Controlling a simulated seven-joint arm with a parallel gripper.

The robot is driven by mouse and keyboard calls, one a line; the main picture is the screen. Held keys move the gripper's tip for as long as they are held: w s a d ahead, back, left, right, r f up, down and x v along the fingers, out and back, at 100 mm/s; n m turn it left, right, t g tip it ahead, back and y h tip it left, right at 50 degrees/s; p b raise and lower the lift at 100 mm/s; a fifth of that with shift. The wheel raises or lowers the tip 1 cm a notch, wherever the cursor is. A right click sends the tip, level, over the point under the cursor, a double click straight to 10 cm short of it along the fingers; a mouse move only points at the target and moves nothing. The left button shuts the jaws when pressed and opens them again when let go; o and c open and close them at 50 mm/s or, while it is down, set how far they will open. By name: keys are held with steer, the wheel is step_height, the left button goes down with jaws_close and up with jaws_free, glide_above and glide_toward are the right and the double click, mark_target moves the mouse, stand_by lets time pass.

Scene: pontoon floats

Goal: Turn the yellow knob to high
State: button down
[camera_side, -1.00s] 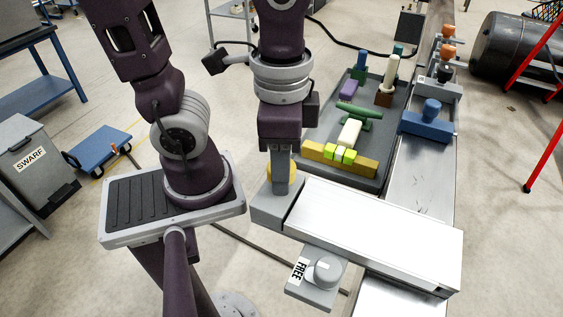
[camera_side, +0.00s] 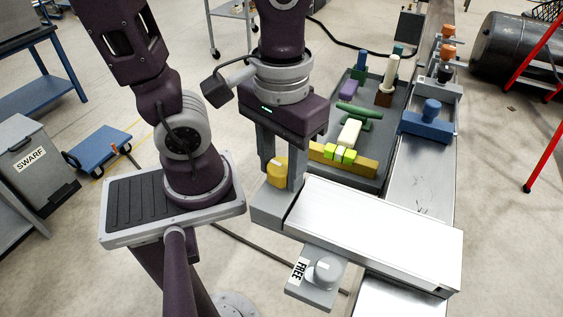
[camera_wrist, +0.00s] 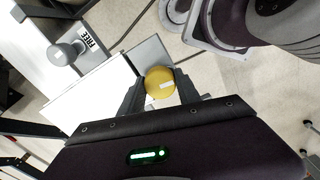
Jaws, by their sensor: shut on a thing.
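The yellow knob (camera_side: 277,174) sits on a grey block at the left end of the white-topped housing (camera_side: 380,222). A white pointer mark shows on its top. I see no readable high or low label by the knob.
A grey knob (camera_side: 325,271) with a FREE label stands on a small plate at the front. A grey tray (camera_side: 374,178) with coloured blocks lies behind the housing. A blue block with a knob (camera_side: 428,121) stands right of the tray.

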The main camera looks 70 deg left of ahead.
mark_target(282, 165)
steer(key=shift+w+n, duration=0.1)
steer(key=shift+n, duration=0.6)
steer(key=c, duration=0.9)
jaws_free()
steer(key=shift+o, duration=0.2)
step_height(282, 165, up, 7)
steer(key=shift+r, duration=0.1)
steer(key=w+a+m+t, duration=0.2)
steer(key=a+m+t, duration=0.3)
steer(key=a+m, duration=0.1)
steer(key=shift+m+t, duration=0.3)
steer(key=shift+m, duration=0.2)
